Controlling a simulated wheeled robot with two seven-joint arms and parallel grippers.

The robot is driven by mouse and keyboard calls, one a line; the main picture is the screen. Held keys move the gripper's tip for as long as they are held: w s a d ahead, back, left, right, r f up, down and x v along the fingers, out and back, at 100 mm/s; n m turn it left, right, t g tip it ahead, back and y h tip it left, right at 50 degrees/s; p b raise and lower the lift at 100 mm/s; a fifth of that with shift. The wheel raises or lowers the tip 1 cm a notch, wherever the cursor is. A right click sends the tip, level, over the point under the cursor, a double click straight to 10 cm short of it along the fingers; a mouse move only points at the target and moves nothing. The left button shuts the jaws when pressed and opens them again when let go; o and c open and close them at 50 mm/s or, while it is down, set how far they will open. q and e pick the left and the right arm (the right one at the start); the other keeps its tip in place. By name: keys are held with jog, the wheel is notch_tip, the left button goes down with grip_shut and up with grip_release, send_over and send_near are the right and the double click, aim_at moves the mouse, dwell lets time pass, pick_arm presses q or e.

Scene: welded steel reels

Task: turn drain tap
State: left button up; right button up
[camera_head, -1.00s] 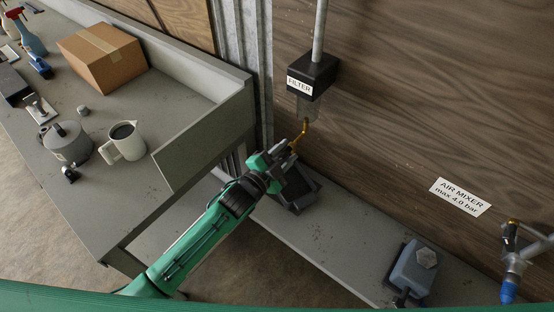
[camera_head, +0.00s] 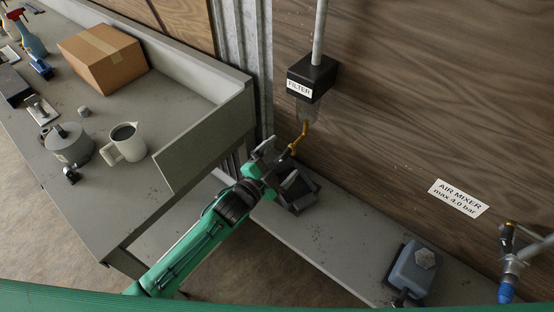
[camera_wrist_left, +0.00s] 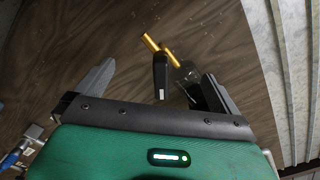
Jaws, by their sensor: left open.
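The drain tap (camera_head: 300,139) is a bent brass-yellow piece under the clear bowl (camera_head: 305,110) of the black filter (camera_head: 313,76) on the wooden wall. My left gripper (camera_head: 277,164) is open just below and left of the tap, with its fingers spread apart. In the left wrist view, the brass tap parts (camera_wrist_left: 160,48) lie beyond the open fingers, with a dark piece (camera_wrist_left: 160,76) in front of them and between the fingers. Nothing is visibly gripped; I cannot tell exactly how far the fingertips are from the tap. My right gripper is out of view.
A dark tray-like object (camera_head: 298,196) sits on the low ledge (camera_head: 335,240) beneath the gripper. A grey-blue box (camera_head: 415,270) and an air fitting (camera_head: 512,262) are to the right. The bench (camera_head: 125,195) at left holds a jug (camera_head: 125,142) and a cardboard box (camera_head: 103,57).

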aim_at(279, 161)
pick_arm(q)
jog(key=shift+p+v, duration=0.7)
jog(key=shift+v, duration=1.75)
jog(key=shift+c, duration=0.9)
jog(key=shift+s+a, duration=0.15)
jog(key=c, duration=0.3)
jog(key=s+a+n, duration=0.1)
jog(key=s, duration=0.1)
jog(key=s+a+n, duration=0.1)
jog(key=s+a, duration=0.1)
jog(key=shift+s+a+n, duration=0.2)
jog(key=shift+a+n, duration=0.05)
jog(key=shift+n, duration=0.05)
jog(key=c, duration=0.9)
jog(key=b+x, duration=0.4)
jog(key=x, duration=0.8)
jog(key=shift+w+d+f, duration=0.15)
jog(key=shift+w+d, duration=0.1)
jog(key=shift+w, duration=0.1)
jog(key=shift+w+d+b, duration=0.25)
jog(key=shift+w+b, duration=0.05)
